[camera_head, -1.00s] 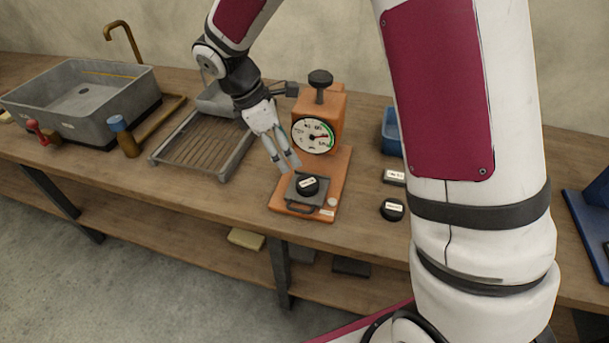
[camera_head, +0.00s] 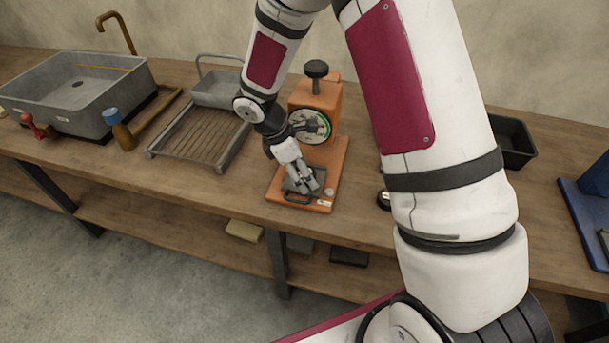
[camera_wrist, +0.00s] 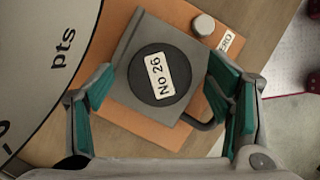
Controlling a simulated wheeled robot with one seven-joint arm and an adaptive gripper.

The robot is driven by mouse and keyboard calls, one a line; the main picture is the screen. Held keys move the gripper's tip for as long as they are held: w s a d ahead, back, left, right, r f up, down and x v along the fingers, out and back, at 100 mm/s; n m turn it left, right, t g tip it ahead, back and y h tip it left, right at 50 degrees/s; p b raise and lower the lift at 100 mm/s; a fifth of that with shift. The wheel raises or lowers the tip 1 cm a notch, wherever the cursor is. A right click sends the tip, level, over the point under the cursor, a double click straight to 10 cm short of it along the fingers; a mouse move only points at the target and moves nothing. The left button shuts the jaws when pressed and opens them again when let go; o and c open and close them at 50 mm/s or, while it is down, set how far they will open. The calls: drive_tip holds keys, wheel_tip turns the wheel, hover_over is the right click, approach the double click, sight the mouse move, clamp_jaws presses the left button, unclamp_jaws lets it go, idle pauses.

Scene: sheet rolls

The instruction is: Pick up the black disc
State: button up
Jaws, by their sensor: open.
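A round black disc (camera_wrist: 160,76) with a white label reading "No 26" lies on the grey square plate (camera_wrist: 128,62) at the front of the orange gauge stand. My gripper (camera_head: 307,188) is over this plate and largely hides the disc in the head view. In the wrist view my gripper (camera_wrist: 160,98) is open and empty, with one teal-padded finger to the left of the disc and one to the right. Neither finger appears to touch it. A second black disc (camera_head: 384,199) lies on the bench, partly hidden by my arm.
The orange gauge stand (camera_head: 331,95) with its dial and black knob rises just behind my gripper. A slatted drainer (camera_head: 195,140) and a grey sink (camera_head: 75,93) are to the left. A black tray (camera_head: 515,141) is to the right.

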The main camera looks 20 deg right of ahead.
drive_tip(key=shift+f, duration=0.1)
drive_tip(key=c, duration=1.4)
